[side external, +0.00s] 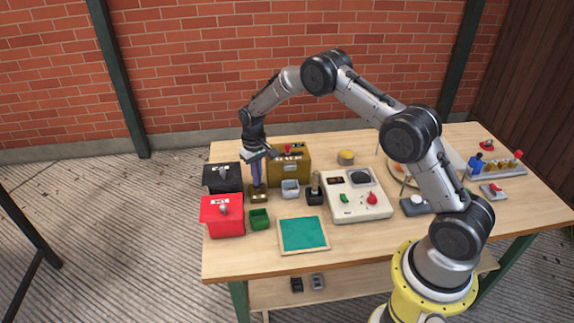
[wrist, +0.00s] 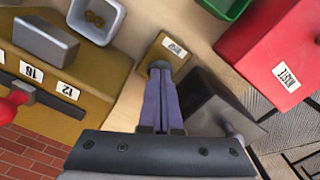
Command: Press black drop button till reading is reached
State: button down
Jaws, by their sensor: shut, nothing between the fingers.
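My gripper (side external: 257,185) points straight down at the left of the table, its long purple fingers closed together with nothing between them. In the wrist view the fingertips (wrist: 160,72) end in a dark grey tip over a small brass-coloured block (wrist: 151,54) with a white label. That block also shows in the side view (side external: 258,197). I cannot tell whether the tip touches it, and any black button there is hidden under the fingers. Right beside it stands a mustard box (side external: 303,170) with a red knob (side external: 288,149) and a number scale showing 16 and 12. I cannot make out a reading.
A white cup (side external: 290,188) holding small brown pieces stands close by, with a green bin (side external: 259,219) in front. A red box (side external: 223,224) and black box (side external: 221,181) stand left. A black block with a handle (side external: 315,192) and a cream panel (side external: 361,205) are right.

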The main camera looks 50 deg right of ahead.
jog(key=shift+r, duration=2.6)
